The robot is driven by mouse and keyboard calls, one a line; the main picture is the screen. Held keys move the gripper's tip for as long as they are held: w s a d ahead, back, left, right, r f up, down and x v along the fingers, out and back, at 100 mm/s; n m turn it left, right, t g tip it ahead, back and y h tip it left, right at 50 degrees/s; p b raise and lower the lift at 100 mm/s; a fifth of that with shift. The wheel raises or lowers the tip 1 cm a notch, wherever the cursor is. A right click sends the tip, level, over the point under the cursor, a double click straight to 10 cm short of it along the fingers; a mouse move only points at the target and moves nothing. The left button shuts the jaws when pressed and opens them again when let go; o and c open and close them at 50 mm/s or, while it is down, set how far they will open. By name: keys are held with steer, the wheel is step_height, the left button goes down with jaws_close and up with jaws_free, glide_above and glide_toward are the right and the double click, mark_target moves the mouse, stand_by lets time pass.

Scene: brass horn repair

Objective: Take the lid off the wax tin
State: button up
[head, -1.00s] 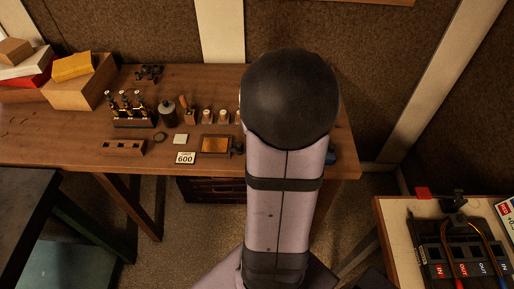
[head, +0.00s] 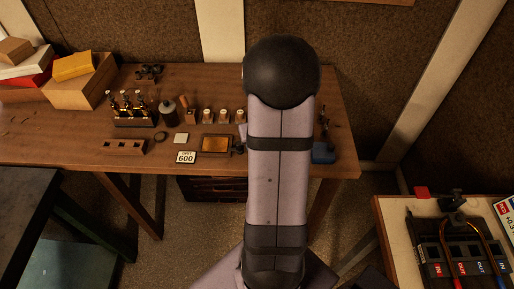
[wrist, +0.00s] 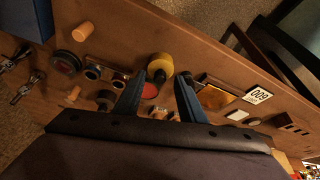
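My gripper (wrist: 161,77) shows in the wrist view with its two dark blue fingers spread apart and nothing held between them. It is above the wooden bench. A flat red disc (wrist: 150,91) lies between the fingers, below a yellow-topped round thing (wrist: 160,66). I cannot tell whether either is part of the tin. In the head view my own arm hides the gripper and this part of the bench.
On the bench (head: 60,150) stand a 600 card (head: 185,158), an amber tray (head: 215,145), a drilled wood block (head: 123,147) and a valve rack (head: 132,121). A blue box (head: 323,153) is at the right end. Boxes (head: 80,88) are stacked at the left.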

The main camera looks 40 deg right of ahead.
steer(key=shift+w+f, duration=0.15)
steer(key=shift+f, duration=0.25)
steer(key=shift+d, duration=0.1)
jaws_close()
steer(key=shift+r, duration=0.1)
